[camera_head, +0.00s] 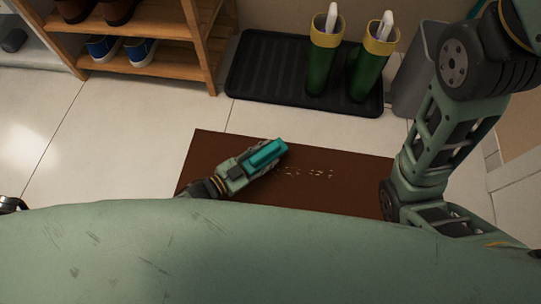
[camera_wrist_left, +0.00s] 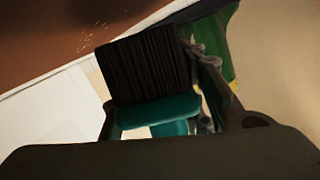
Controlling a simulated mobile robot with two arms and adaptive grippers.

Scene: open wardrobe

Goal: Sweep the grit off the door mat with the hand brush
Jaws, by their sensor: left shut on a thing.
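The brown door mat (camera_head: 345,190) lies flat on the tiled floor; its near edge is hidden behind my green body. Pale grit (camera_head: 306,172) is scattered near the mat's middle. My left gripper (camera_head: 254,162) is over the mat, just left of the grit, and is shut on the teal hand brush (camera_head: 268,152). In the left wrist view the hand brush (camera_wrist_left: 160,112) shows its teal handle and dark bristles, with the mat (camera_wrist_left: 60,40) and some grit (camera_wrist_left: 97,40) beyond. My right arm comes in at the right; its gripper is out of view.
A black boot tray (camera_head: 265,85) with two green boots (camera_head: 323,65) stands behind the mat. A grey bin (camera_head: 415,75) is beside it. A wooden shoe rack (camera_head: 165,55) is at the back left. Bare tiles (camera_head: 120,140) lie left of the mat.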

